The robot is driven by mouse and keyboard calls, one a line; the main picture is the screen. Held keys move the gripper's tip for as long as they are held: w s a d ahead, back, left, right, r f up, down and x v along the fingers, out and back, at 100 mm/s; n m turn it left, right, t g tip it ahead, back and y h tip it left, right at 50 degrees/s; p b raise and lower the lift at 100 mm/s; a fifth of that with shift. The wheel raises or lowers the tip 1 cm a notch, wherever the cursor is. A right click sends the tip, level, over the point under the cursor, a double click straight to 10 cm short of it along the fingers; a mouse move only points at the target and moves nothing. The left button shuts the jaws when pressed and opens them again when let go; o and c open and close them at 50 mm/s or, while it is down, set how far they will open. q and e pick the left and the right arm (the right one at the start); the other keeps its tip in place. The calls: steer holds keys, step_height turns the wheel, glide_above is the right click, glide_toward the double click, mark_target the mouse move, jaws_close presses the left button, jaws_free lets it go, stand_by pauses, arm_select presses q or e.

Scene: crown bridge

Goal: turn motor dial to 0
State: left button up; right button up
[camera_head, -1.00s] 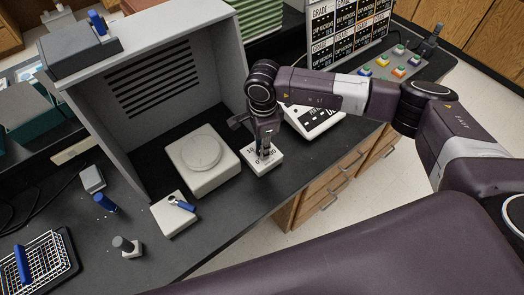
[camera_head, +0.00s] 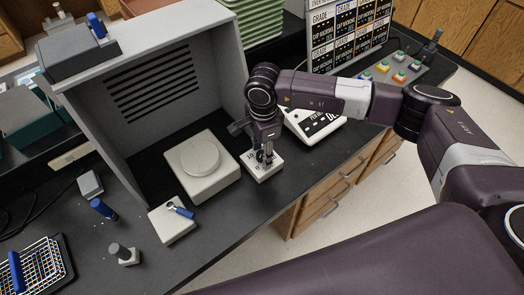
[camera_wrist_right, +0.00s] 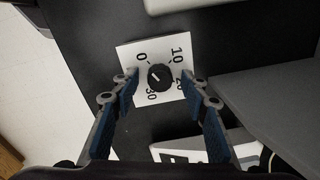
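The motor dial is a black round knob (camera_wrist_right: 160,77) on a white box (camera_head: 264,170), whose face carries the numbers 0, 10, 20 and 30. In the right wrist view a small white mark on the knob points to the lower left, roughly between the 0 and the 30. My right gripper (camera_wrist_right: 160,76) is over the box with one fingertip on each side of the knob, and a gap shows on both sides. It also shows in the head view (camera_head: 263,154), pointing down and partly hiding the dial. My left gripper is not in view.
A white device with a round plate (camera_head: 201,156) stands left of the dial box under a grey hood (camera_head: 150,75). A white box with a blue-handled tool (camera_head: 172,222) lies nearer. A white display unit (camera_head: 313,123) stands to the right. The black bench's front edge is close.

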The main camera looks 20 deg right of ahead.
step_height(320, 180, up, 12)
steer(key=shift+s, duration=0.25)
stand_by(0.4)
stand_by(0.3)
